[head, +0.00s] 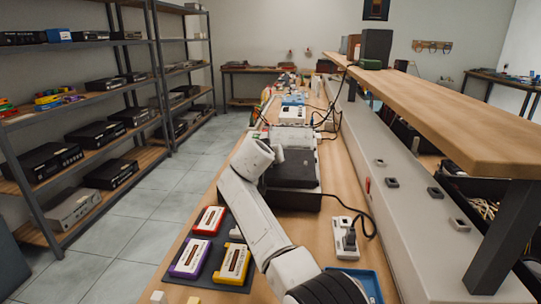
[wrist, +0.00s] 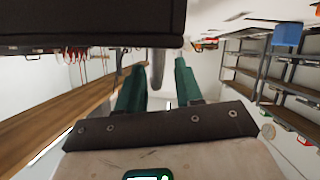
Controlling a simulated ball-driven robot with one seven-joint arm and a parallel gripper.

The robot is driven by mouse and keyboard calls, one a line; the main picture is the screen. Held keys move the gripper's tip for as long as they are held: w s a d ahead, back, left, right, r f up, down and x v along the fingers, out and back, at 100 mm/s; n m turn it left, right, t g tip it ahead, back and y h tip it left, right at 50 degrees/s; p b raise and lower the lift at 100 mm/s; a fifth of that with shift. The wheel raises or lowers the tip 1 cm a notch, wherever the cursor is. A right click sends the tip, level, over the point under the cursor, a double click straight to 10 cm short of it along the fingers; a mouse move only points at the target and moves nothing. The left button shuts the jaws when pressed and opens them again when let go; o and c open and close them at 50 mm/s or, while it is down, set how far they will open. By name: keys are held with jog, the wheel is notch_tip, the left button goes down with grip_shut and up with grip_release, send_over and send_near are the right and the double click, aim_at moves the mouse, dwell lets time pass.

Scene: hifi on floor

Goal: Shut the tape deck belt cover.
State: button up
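A black boxy device, which looks like the tape deck (head: 293,200), stands on the bench past my arm. A dark flat panel (head: 295,168) shows on its upper part. I cannot tell for sure whether this is the belt cover or how far it is open. My arm bends at its left side and hides part of it; my gripper is hidden in the head view. In the wrist view my gripper (wrist: 158,82) has two green fingers, apart. A dark slab (wrist: 90,22) fills the top, close to the fingers. A grey rounded piece (wrist: 158,65) shows between them, its contact unclear.
Red, purple and yellow cassette-like boxes lie on a dark mat (head: 237,274) at the bench's near left. A white power strip (head: 345,237) with a black plug and a blue tray (head: 366,283) are at right. A raised wooden shelf (head: 450,110) runs along the right.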

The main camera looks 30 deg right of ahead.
jog(key=p+v, duration=0.1)
jog(key=v, duration=0.9)
jog(key=shift+s+a, duration=0.2)
jog(key=shift+s, duration=0.05)
jog(key=shift+r, duration=0.15)
